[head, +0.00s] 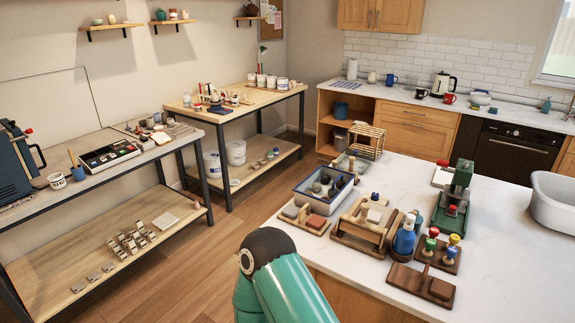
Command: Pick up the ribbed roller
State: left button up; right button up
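I cannot make out a ribbed roller for certain; the small tools are too small to tell apart. Small tools sit in several holders on the white island worktop (355,265): a blue-rimmed tray (299,187) with dark rounded pieces, a wooden stand (352,242) with a pale block on it, and a dark wooden holder (404,281) with a raised handle-like part near the front edge. A teal link of my arm rises at the bottom middle, left of the island. Neither of my grippers shows.
A white basin (553,203) stands at right. Two workbenches line the left wall. The wooden floor (215,255) between is clear.

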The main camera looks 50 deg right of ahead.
aim_at(352, 159)
jog(key=u, duration=1.1)
jog(key=k, duration=0.55)
jog(key=u, duration=0.7)
jog(key=k, duration=0.75)
jog(key=u, duration=0.55)
jog(key=i, duration=0.95)
jog(key=z, duration=0.85)
jog(key=i, duration=1.7)
jog(key=z, duration=0.95)
jog(key=i, duration=1.4)
jog(key=z, duration=1.35)
jog(key=i, duration=1.05)
jog(key=z, duration=1.5)
jog(key=i, duration=1.3)
jog(key=z, duration=0.65)
